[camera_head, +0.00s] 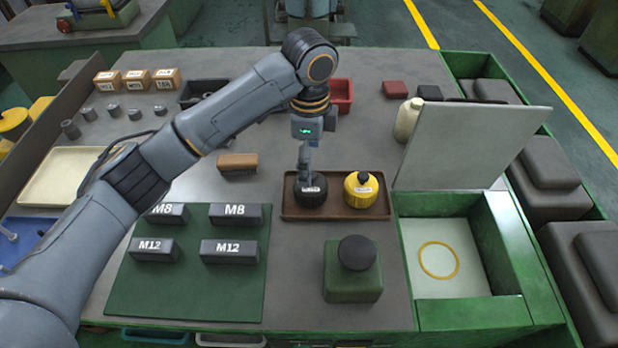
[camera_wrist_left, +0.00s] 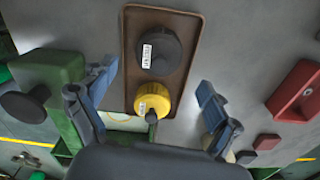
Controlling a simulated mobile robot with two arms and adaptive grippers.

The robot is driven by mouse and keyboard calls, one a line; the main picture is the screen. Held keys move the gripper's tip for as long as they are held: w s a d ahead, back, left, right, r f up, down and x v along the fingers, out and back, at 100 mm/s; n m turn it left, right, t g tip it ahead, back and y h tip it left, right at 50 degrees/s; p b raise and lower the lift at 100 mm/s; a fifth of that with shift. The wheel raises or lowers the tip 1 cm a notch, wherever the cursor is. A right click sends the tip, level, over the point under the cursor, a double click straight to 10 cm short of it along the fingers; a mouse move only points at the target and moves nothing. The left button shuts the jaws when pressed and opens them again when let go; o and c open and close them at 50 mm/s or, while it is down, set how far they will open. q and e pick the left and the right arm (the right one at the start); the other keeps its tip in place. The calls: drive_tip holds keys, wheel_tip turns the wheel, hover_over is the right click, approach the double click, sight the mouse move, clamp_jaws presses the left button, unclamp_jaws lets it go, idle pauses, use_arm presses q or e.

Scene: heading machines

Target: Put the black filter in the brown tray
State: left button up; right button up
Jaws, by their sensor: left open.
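The black filter (camera_head: 310,195), a dark round canister with a white label, stands in the brown tray (camera_head: 335,213). In the left wrist view the black filter (camera_wrist_left: 165,52) is in the upper half of the brown tray (camera_wrist_left: 133,22). A yellow filter (camera_head: 361,190) with a dark knob stands beside it in the same tray. My left gripper (camera_head: 305,155) is just above and behind the black filter. In the left wrist view my left gripper (camera_wrist_left: 157,85) has its fingers spread wide on either side of the tray, with nothing between them gripped. My right gripper is out of view.
A green block with a black knob (camera_head: 352,272) stands in front of the tray. An open green bin with a raised grey lid (camera_head: 465,145) is to the right. A green mat (camera_head: 190,290) with M8 and M12 blocks is to the left. A brown block (camera_head: 237,164) lies near the arm.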

use_arm(q)
drive_tip(key=shift+r, duration=2)
drive_tip(key=shift+r, duration=0.1)
